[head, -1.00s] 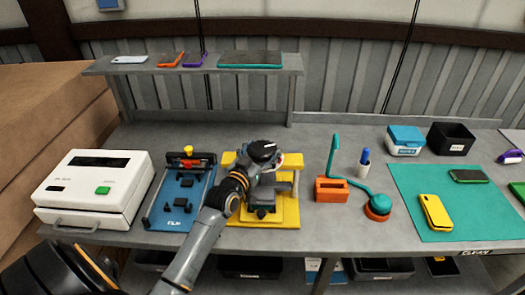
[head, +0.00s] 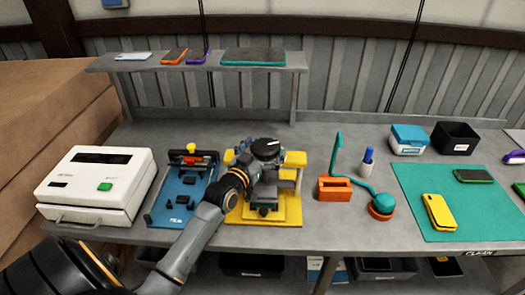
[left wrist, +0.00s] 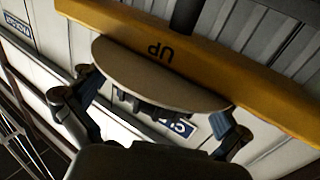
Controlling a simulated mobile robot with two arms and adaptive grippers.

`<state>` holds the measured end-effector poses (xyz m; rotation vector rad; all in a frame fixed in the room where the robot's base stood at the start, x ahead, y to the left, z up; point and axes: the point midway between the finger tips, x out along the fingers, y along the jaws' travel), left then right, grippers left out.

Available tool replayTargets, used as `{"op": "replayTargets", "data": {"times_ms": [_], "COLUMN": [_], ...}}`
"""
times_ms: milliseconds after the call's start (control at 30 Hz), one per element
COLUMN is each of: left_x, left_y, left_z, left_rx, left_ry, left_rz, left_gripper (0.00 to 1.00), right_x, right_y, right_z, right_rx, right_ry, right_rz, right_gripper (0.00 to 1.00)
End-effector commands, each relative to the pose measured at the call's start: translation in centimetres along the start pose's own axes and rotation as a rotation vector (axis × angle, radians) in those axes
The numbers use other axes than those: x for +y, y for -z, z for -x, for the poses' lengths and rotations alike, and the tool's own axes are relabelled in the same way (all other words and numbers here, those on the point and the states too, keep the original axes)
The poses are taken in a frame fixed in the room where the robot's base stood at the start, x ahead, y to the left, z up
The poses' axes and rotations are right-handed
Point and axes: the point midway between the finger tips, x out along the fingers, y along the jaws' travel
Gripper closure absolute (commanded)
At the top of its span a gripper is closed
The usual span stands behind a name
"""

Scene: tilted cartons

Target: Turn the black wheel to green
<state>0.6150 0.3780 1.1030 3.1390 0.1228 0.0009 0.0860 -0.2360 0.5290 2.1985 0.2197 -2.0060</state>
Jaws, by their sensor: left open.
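The black wheel (head: 266,147) sits on top of a yellow press-like stand (head: 235,212), with a small pale mark on its top. My left gripper (head: 262,170) is at the wheel, in front of the stand, and covers part of it. In the left wrist view a round disc (left wrist: 150,75), apparently the wheel, lies between the spread fingers of my open left gripper (left wrist: 158,108). I cannot tell whether the fingers touch it. A yellow bar (left wrist: 255,80) marked "UP" runs behind the disc. No green mark on the wheel can be made out. My right gripper is out of view.
A blue fixture (head: 180,200) and a white machine (head: 95,185) with a green button stand left of the press. An orange block (head: 334,189) and a teal-armed stand (head: 382,207) are to the right, then a teal mat (head: 460,210) with phones. A shelf (head: 200,63) runs behind.

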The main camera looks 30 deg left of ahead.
Motion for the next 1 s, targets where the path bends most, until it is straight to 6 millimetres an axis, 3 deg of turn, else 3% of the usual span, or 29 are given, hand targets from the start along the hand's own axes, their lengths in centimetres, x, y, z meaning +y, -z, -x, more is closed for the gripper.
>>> {"op": "replayTargets", "data": {"times_ms": [167, 600, 800, 1000], "left_x": [0.0, 0.0, 0.0, 0.0], "left_y": [-0.1, -0.1, -0.1, 0.0], "left_z": [1.8, 10.2, 11.8, 11.9], "left_rx": [-0.001, -0.003, -0.001, 0.0], "left_ry": [0.0, 0.001, 0.0, 0.0], "left_rz": [0.0, 0.0, 0.0, 0.0], "left_gripper": [0.0, 0.0, 0.0, 0.0], "right_x": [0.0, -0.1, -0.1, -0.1], "right_y": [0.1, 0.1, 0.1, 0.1], "right_z": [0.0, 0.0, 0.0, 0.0], "right_rx": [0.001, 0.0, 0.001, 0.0], "right_ry": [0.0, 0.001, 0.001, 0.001], "right_rz": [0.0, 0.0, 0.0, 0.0], "right_gripper": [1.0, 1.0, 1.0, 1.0]}}
